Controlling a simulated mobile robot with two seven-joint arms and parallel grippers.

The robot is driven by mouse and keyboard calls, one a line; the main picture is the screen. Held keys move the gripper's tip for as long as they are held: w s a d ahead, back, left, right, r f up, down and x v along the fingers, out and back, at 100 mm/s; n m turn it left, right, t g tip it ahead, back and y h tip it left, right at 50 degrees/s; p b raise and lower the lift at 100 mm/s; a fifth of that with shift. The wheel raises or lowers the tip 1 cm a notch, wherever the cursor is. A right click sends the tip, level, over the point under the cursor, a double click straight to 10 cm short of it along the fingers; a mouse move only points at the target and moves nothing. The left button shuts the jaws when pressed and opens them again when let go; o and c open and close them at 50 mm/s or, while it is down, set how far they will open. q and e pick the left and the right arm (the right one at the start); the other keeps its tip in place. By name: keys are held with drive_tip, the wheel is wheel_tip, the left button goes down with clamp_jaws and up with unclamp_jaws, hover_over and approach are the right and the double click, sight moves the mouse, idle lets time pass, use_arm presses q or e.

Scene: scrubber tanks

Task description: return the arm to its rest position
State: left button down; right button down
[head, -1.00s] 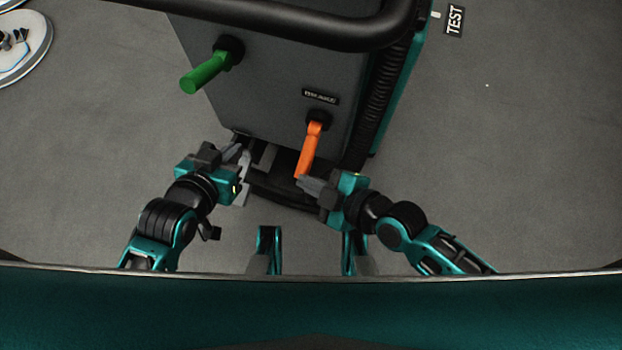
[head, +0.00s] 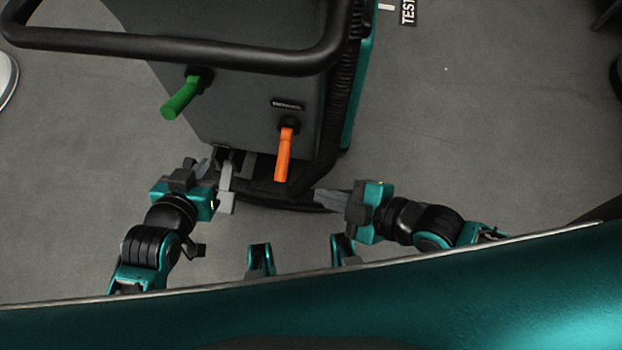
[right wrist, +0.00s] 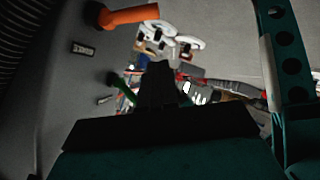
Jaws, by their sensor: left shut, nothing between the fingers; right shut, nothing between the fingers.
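My right gripper (head: 322,197) is shut and empty, pointing left, apart from and to the lower right of the orange lever (head: 284,158). The lever hangs down from the tank's grey panel, below a small label. In the right wrist view the orange lever (right wrist: 132,15) is at the top, and my dark right fingers (right wrist: 158,80) are together with nothing between them. My left gripper (head: 208,167) is shut beside the tank's lower left edge, below the green handle (head: 181,98). A light grey part beside it partly blurs its outline.
The grey tank (head: 235,115) stands ahead with a black bar (head: 180,48) across its top. A TEST sign (head: 408,12) lies at the upper right. The grey floor to the right of the tank is largely clear. A round white thing shows at the left edge.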

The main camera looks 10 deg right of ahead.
use_arm(q)
drive_tip(key=shift+a, duration=0.15)
use_arm(e)
drive_tip(key=shift+s+d+r, duration=0.2)
drive_tip(key=shift+d, duration=0.1)
use_arm(q)
drive_tip(key=shift+s+f, duration=0.1)
drive_tip(key=shift+s, duration=0.05)
